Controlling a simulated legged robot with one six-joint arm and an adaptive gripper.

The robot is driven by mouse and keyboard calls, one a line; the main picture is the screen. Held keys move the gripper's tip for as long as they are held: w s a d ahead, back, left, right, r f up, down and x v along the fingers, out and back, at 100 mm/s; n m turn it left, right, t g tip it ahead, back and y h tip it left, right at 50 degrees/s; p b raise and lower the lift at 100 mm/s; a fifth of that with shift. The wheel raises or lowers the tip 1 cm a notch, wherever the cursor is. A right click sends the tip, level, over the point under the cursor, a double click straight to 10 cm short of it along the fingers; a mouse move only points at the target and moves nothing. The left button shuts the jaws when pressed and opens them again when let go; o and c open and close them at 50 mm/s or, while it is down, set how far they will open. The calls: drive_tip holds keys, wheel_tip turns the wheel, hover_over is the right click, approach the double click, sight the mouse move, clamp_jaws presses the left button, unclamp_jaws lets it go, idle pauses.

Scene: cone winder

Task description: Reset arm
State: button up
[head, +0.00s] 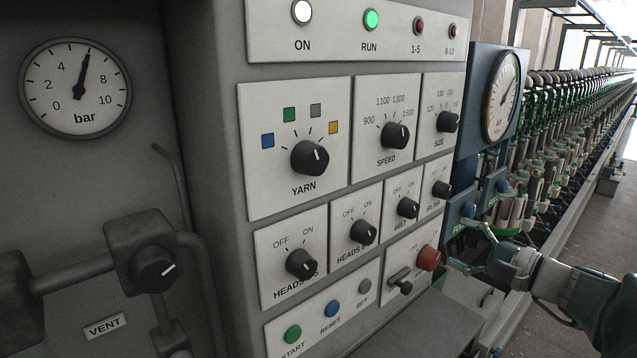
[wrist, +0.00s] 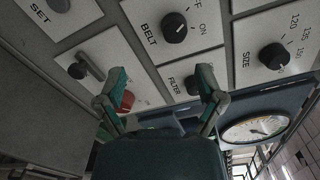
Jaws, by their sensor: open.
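My gripper (head: 470,248) is at the right of the head view, beside the lower right edge of the control panel. In the wrist view my gripper (wrist: 165,100) shows two green fingers spread apart with nothing between them. The red button (head: 428,258) is just left of my gripper in the head view. In the wrist view the red button (wrist: 127,100) is partly hidden behind the left finger. The filter knob (wrist: 198,78) shows behind the right finger. The lever switch (head: 400,281) sits left of the red button.
The panel carries the yarn knob (head: 310,158), speed knob (head: 395,136), size knob (head: 447,121) and belt knob (head: 407,208). The green RUN lamp (head: 371,19) and white ON lamp (head: 302,12) are lit. A blue-framed gauge (head: 501,97) and a long spindle row stand at right. A pressure gauge (head: 75,88) is at left.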

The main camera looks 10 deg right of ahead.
drive_tip(key=s+a+f+n+g+h, duration=0.1)
drive_tip(key=s+a+f+n+g, duration=0.25)
drive_tip(key=a, duration=0.35)
drive_tip(key=s+a+f+n+g, duration=0.3)
drive_tip(key=a+g, duration=0.1)
drive_tip(key=a, duration=0.4)
drive_tip(key=s+f+n+g+h, duration=0.1)
drive_tip(key=s+f+n+h, duration=0.1)
drive_tip(key=s+n+h, duration=0.2)
drive_tip(key=s+f+n+h, duration=0.3)
drive_tip(key=s+n+h, duration=0.1)
drive_tip(key=s, duration=0.4)
drive_tip(key=shift+a+f+n+g+h, duration=0.25)
drive_tip(key=shift+a+n+g+h, duration=0.1)
drive_tip(key=shift+a+h, duration=0.15)
